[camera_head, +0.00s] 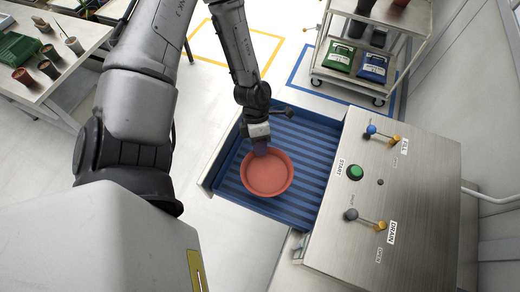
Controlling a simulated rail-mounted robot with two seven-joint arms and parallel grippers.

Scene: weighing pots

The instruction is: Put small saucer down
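The small saucer (268,176) is a round, shallow terracotta dish in the middle of the head camera view. It is over the blue ribbed tray (297,149); I cannot tell whether it touches the tray floor. My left gripper (261,149) is at the saucer's far rim, pointing down toward it. Its fingers are mostly hidden and look closed on the rim. The saucer looks roughly level and empty. My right gripper does not show in this view.
A metal control box (387,205) with a green START button and FILL and DRAIN levers stands right of the tray. A table (68,72) with several pots is at upper left.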

